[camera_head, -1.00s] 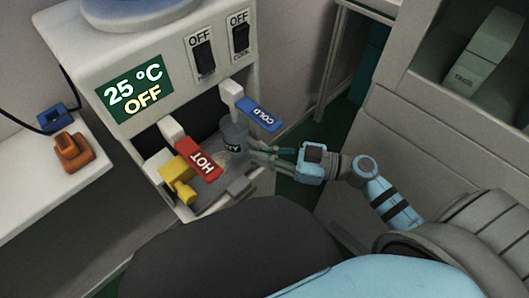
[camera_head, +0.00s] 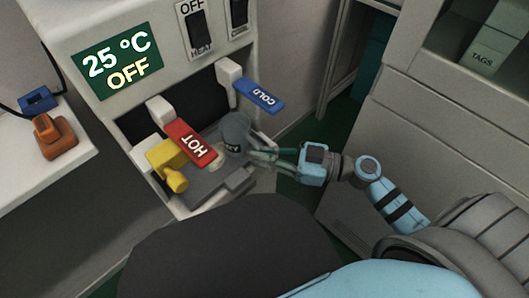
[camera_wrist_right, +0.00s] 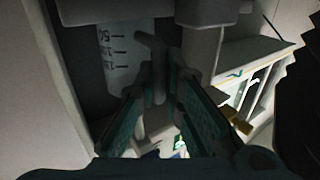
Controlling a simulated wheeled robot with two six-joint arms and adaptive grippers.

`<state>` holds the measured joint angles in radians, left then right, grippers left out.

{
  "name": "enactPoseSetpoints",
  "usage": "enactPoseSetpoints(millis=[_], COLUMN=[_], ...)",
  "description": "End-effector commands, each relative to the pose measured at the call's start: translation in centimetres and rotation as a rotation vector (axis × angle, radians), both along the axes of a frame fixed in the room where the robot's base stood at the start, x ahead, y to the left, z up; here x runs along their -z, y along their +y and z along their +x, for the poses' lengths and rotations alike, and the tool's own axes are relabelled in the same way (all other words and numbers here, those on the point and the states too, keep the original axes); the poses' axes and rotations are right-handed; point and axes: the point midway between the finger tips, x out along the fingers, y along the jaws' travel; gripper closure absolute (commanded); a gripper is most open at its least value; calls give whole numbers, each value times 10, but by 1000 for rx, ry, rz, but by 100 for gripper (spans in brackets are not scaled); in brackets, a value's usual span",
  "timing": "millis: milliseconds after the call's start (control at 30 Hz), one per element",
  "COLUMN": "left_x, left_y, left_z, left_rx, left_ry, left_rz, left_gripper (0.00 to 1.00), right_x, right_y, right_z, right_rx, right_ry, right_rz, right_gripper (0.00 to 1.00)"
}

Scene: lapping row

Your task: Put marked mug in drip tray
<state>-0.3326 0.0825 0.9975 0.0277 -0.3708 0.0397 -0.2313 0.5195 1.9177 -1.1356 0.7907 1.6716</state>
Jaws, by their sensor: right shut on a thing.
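My right gripper (camera_head: 257,157) is shut on the mug's handle from the right. The drip tray (camera_head: 210,187) is grey, at the bottom of the bay. I cannot tell whether the mug's base touches it. My left gripper is not in view.
The COLD lever (camera_head: 259,95) and HOT lever (camera_head: 192,143) overhang the bay. A yellow part (camera_head: 168,163) sticks out at its left. The display (camera_head: 117,68) reads 25 °C OFF. An orange object (camera_head: 54,137) and a blue one (camera_head: 40,98) are on the left table.

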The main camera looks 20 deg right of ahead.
Motion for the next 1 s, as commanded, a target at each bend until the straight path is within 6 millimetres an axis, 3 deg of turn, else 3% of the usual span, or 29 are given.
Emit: enactPoseSetpoints(millis=[667, 700, 800, 1000], left_x=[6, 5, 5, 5], left_y=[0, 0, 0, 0], left_z=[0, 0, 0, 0], left_rx=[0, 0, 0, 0], left_ry=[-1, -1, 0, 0], left_rz=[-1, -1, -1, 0], left_gripper=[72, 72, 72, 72], right_x=[13, 12, 12, 12], right_y=[0, 0, 0, 0], right_z=[0, 0, 0, 0], right_rx=[0, 0, 0, 0], right_ry=[0, 0, 0, 0], right_rz=[0, 0, 0, 0], right_gripper=[100, 87, 71, 68])
